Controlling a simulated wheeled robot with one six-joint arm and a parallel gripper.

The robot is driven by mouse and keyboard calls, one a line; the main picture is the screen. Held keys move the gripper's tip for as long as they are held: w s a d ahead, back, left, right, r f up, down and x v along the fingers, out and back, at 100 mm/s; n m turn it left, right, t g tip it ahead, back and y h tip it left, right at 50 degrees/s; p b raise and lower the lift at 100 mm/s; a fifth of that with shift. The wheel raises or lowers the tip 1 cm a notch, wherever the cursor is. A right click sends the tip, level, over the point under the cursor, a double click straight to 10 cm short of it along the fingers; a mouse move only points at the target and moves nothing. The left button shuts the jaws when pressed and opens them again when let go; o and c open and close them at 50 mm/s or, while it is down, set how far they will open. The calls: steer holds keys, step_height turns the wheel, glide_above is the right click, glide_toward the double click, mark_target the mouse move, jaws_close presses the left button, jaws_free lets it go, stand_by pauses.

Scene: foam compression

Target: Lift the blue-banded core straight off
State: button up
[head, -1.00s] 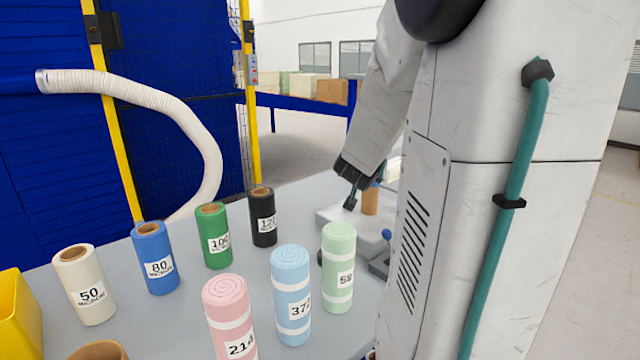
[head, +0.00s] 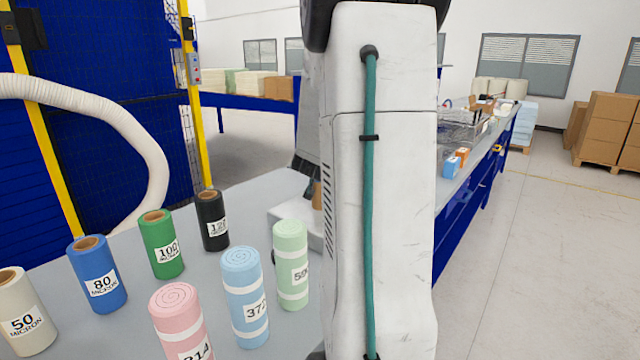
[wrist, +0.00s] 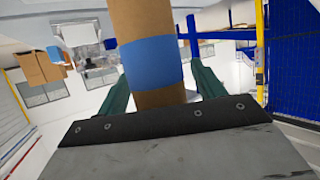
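A brown cardboard core with a blue band (wrist: 152,64) stands between the two green fingers of my gripper (wrist: 160,85) in the wrist view. One finger is close along each side of it, near the band. I cannot tell whether both fingers press on it. In the head view a small brown part of the core (head: 317,195) shows beside my arm, above a pale fixture (head: 290,209).
Labelled rolls stand left on the grey table: white (head: 24,315), blue (head: 97,273), green (head: 161,243), black (head: 212,220), pink foam (head: 179,318), blue foam (head: 245,295) and green foam (head: 291,265).

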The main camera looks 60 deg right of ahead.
steer(key=c, duration=1.2)
steer(key=shift+r, duration=0.1)
